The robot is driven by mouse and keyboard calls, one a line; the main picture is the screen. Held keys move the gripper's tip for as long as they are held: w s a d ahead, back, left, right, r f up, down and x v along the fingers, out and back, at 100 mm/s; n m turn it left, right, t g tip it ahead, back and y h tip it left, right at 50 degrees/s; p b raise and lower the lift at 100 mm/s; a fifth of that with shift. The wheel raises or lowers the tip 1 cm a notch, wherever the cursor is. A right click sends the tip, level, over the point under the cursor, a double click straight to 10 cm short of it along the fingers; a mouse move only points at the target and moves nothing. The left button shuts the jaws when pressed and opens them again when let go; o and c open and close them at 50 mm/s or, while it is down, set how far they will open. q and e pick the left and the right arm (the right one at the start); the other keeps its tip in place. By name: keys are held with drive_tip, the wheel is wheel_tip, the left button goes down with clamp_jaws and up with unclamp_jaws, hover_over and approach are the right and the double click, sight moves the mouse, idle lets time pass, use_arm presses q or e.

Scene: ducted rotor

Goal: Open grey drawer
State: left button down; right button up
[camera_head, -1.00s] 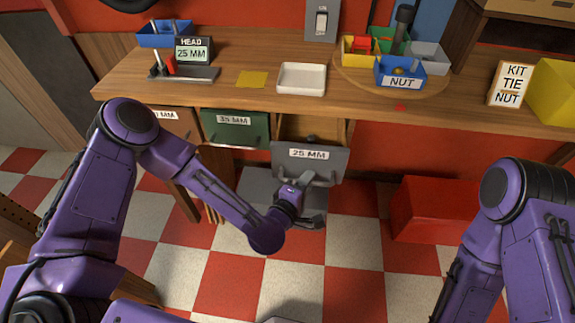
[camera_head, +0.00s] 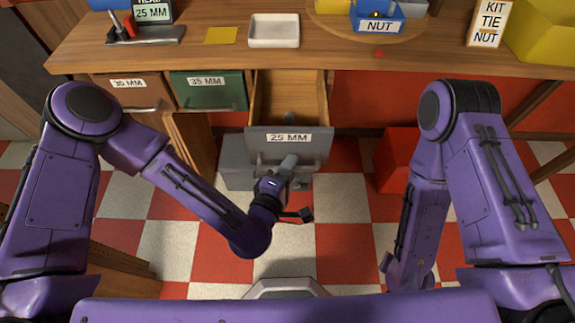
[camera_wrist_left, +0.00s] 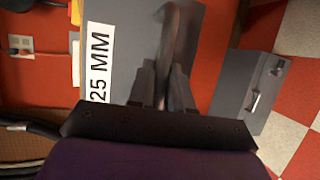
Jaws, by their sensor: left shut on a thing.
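The grey drawer (camera_head: 318,143), labelled 25 MM, stands pulled out from under the workbench, and its wooden inside shows from above. In the left wrist view the fingers (camera_wrist_left: 161,88) close around the handle (camera_wrist_left: 178,35), beside the 25 MM label. My right arm shows at the right of the head view, but its gripper is out of view.
A green drawer (camera_head: 228,92) and a brown drawer (camera_head: 118,92) are closed to the left. A red box (camera_head: 396,160) stands on the checkered floor at right, and a grey box (camera_head: 236,172) stands below the drawer. A white tray (camera_head: 274,43) sits on the workbench (camera_head: 330,55).

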use_arm(q)
drive_tip(key=c, duration=1.1)
unclamp_jaws()
drive_tip(key=b+v, duration=0.1)
drive_tip(key=v, duration=0.6)
drive_tip(key=shift+s+a+b, duration=0.1)
drive_tip(key=shift+s+b, duration=0.1)
drive_tip(key=shift+b, duration=0.2)
